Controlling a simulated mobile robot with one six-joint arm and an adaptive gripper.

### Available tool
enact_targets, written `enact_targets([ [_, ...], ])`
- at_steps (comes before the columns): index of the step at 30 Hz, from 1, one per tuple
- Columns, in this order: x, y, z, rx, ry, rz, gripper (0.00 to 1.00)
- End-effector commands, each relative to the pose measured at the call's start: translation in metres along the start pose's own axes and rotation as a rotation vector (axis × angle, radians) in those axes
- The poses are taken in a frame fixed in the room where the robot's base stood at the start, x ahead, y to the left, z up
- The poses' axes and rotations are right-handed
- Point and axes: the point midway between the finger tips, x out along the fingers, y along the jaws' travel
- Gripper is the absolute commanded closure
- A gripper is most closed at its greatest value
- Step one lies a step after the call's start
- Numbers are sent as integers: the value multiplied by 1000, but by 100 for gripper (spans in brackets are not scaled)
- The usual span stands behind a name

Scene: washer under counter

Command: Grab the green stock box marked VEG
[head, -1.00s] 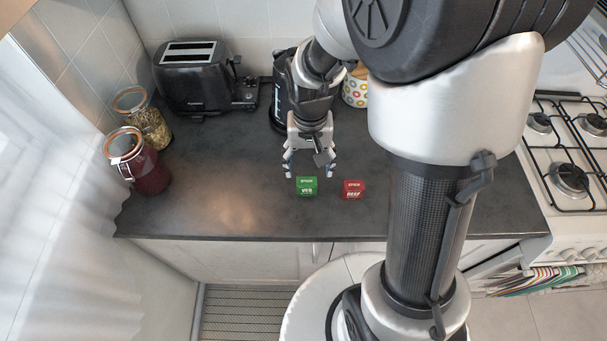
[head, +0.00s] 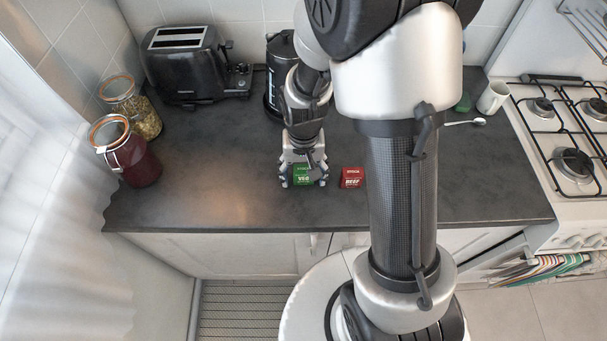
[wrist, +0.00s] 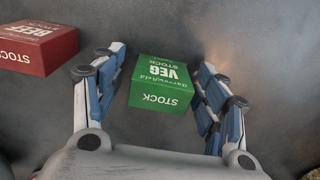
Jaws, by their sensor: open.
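The green stock box marked VEG (head: 303,175) sits on the dark counter near its front edge.
A red stock box marked BEEF (head: 352,177) stands just right of the green one. A kettle (head: 279,75) and a toaster (head: 187,65) stand behind. Two jars (head: 125,150) are at the left. A gas hob (head: 565,140) is at the right. The counter's front left is clear.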

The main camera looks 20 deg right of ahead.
Motion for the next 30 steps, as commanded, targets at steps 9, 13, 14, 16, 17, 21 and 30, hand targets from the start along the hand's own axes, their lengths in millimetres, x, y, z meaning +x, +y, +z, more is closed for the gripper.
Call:
enact_targets([
  [9,-1,0,0,0,0,0,50],
  [13,-1,0,0,0,0,0,59],
  [14,-1,0,0,0,0,0,61],
  [16,-1,0,0,0,0,0,65],
  [17,-1,0,0,0,0,0,67],
  [21,-1,0,0,0,0,0,77],
  [30,-1,0,0,0,1,0,82],
])
